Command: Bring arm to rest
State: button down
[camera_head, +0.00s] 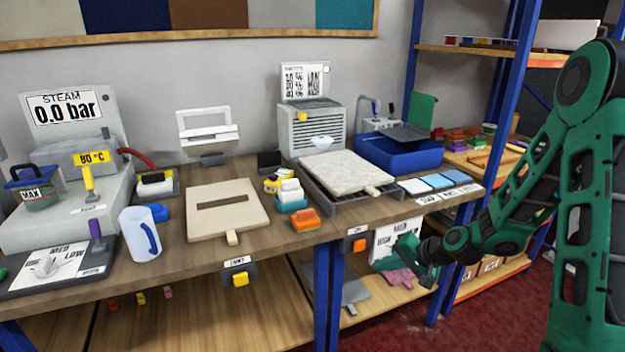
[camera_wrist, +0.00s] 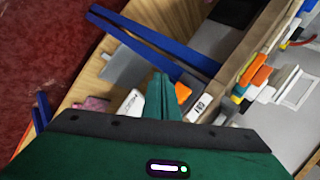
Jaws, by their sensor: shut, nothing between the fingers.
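My gripper (camera_head: 418,254) is at the end of my green arm, low in front of the workbench (camera_head: 300,244) at its right part. It is shut and holds nothing. In the wrist view the closed fingers (camera_wrist: 162,97) show at the lower middle, pointing toward the bench front. The sign (camera_head: 385,243) and the switch (camera_head: 359,245) also show in the head view, left of my gripper. I cannot tell whether the fingers touch the sign.
The bench top holds a wooden board (camera_head: 225,195), a white jug (camera_head: 140,240), a pale slab (camera_head: 340,171) and a blue basin (camera_head: 398,153). Blue posts (camera_head: 327,290) stand under the bench. A shelf rack (camera_head: 500,130) stands at the right. Red floor (camera_head: 420,325) is open in front.

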jog(key=s+d+r+g+h, duration=0.2)
jog(key=s+d+r, duration=0.3)
jog(key=s, duration=0.7)
jog(key=s+d+r+g+h, duration=0.2)
jog(key=s+d+r, duration=0.3)
jog(key=s, duration=0.7)
jog(key=s+d+r+g+h, duration=0.2)
jog(key=s+d+r, duration=0.3)
jog(key=s, duration=0.7)
jog(key=shift+s+d+r+n+g, duration=0.15)
jog(key=shift+s+r+n+g, duration=0.25)
jog(key=shift+r, duration=0.5)
jog(key=shift+w+f, duration=0.25)
jog(key=shift+w, duration=0.4)
